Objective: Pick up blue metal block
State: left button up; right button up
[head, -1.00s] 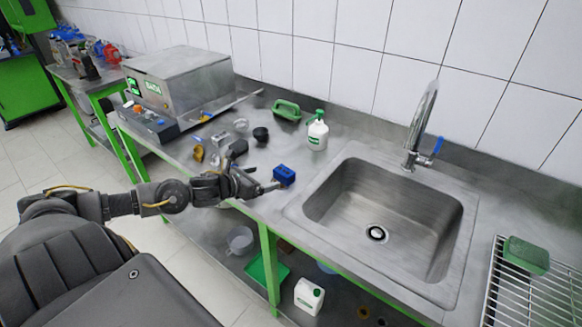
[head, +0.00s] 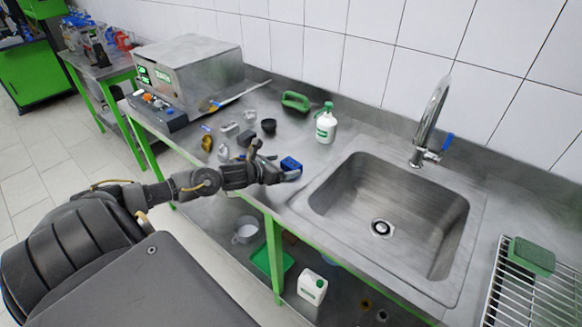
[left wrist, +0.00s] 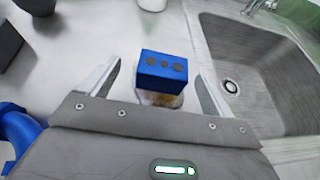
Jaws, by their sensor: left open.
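The blue metal block (head: 291,164) sits on the steel counter just left of the sink. In the left wrist view the blue block (left wrist: 162,70) shows dark round holes on the face toward me, and something pale and brownish lies at its lower edge. My left gripper (head: 278,168) is at the block in the head view. In the left wrist view its two fingers (left wrist: 155,88) are spread, one on each side of the block, with gaps on both sides. The block is partly hidden by the gripper in the head view. My right gripper is out of view.
The sink (head: 384,215) lies right of the block, with a faucet (head: 432,125) behind. A steel box (head: 188,75) stands farther left.

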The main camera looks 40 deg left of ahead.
aim_at(287, 165)
pick_arm(q)
jog(key=p+x, duration=0.1)
jog(key=x, duration=0.1)
jog(key=p+x, duration=0.1)
jog(key=x, duration=0.1)
jog(key=shift+w+d+f, duration=0.15)
jog(key=shift+w+d, duration=0.05)
jog(key=shift+d, duration=0.05)
jog(key=shift+w+f, duration=0.15)
jog(key=shift+w, duration=0.1)
jog(key=c, duration=1.2)
